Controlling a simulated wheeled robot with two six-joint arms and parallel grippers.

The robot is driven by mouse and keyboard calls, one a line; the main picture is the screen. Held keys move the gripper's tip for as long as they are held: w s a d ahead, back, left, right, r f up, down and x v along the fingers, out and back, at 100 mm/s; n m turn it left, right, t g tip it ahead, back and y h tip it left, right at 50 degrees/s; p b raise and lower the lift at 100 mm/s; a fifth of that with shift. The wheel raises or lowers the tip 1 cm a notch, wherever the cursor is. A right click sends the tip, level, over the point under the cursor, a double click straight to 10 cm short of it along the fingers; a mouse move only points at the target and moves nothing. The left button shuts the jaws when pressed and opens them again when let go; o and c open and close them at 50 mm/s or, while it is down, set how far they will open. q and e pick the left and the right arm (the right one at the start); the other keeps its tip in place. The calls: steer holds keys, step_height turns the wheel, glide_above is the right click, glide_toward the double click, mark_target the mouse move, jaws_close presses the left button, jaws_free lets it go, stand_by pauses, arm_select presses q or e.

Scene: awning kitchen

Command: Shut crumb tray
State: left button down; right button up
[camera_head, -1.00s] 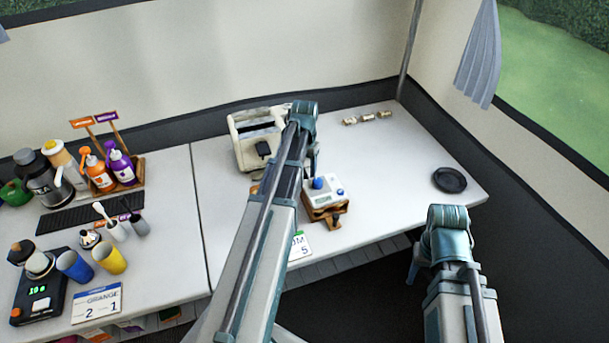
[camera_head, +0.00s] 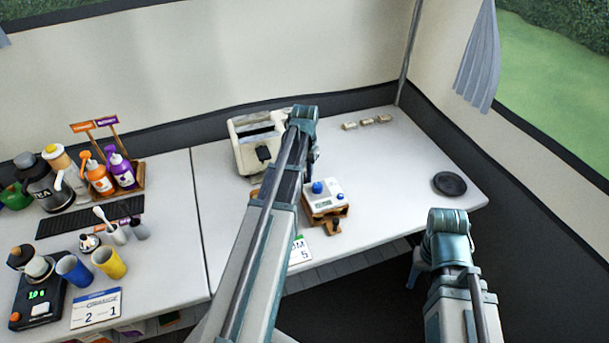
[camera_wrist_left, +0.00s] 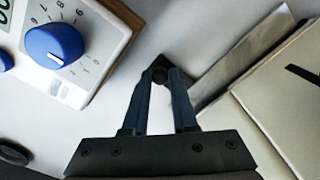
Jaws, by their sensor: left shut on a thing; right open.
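The cream toaster (camera_head: 245,158) stands at the back of the right-hand table, partly hidden by my left arm. In the left wrist view its cream body (camera_wrist_left: 285,105) is at the right. A flat grey metal sheet, seemingly the crumb tray (camera_wrist_left: 238,68), sticks out along its edge. My left gripper (camera_wrist_left: 161,80) points down beside the sheet. Its fingers are shut on a small dark piece at their tips; whether this belongs to the tray I cannot tell. My right gripper (camera_head: 414,272) is open, low off the table's front edge, mostly hidden by its arm.
A white device with blue knobs (camera_head: 325,197) sits on a wooden stand close to my left gripper; its dial (camera_wrist_left: 55,45) shows in the wrist view. A black round dish (camera_head: 450,183) and small blocks (camera_head: 367,122) lie at the right, with clear tabletop between.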

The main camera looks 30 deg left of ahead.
stand_by(0.8)
arm_select(q)
steer(key=shift+w+a, duration=1.5)
steer(key=shift+a, duration=0.2)
steer(key=c, duration=0.7)
jaws_free()
steer(key=shift+r, duration=0.1)
step_height(320, 180, up, 14)
steer(key=p, duration=1.3)
steer(key=shift+f+p, duration=0.2)
steer(key=shift+p, duration=0.2)
